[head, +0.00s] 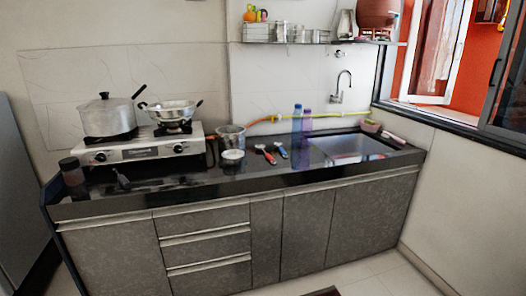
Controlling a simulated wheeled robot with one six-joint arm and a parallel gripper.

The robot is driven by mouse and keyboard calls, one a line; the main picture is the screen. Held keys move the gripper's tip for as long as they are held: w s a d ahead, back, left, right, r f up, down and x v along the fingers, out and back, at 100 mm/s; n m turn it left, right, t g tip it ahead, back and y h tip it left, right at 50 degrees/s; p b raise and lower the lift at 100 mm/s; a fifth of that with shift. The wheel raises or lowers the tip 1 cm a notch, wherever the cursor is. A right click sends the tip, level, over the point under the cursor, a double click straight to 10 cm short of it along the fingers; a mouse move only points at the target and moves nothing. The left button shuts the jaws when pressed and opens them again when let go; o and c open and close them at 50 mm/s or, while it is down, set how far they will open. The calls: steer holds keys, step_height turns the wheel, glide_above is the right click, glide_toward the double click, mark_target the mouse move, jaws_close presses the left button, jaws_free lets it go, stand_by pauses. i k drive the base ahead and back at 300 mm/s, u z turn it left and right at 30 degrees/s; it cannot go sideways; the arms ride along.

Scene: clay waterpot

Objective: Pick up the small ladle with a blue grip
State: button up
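A small utensil with a blue grip (281,151) lies on the dark countertop (215,180), left of the sink. It looks like the small ladle, but it is too small in view to make out its bowl clearly. A similar utensil with a red grip (266,154) lies just to its left, a little apart. My gripper does not show in the head view.
Blue (297,125) and purple (307,127) bottles stand right of the utensils. A metal pot (231,138) and a small white-topped container (232,158) stand left. A stove (145,150) holds a lidded pot (108,117) and a pan (170,112). The sink (350,147) is right.

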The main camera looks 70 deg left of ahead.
mark_target(278, 145)
steer(key=u, duration=1.45)
steer(key=i, duration=1.15)
steer(key=z, duration=0.55)
steer(key=i, duration=1.05)
steer(key=u, duration=0.45)
steer(key=i, duration=0.7)
steer(key=u, duration=1.3)
steer(key=i, duration=0.7)
steer(key=u, duration=0.65)
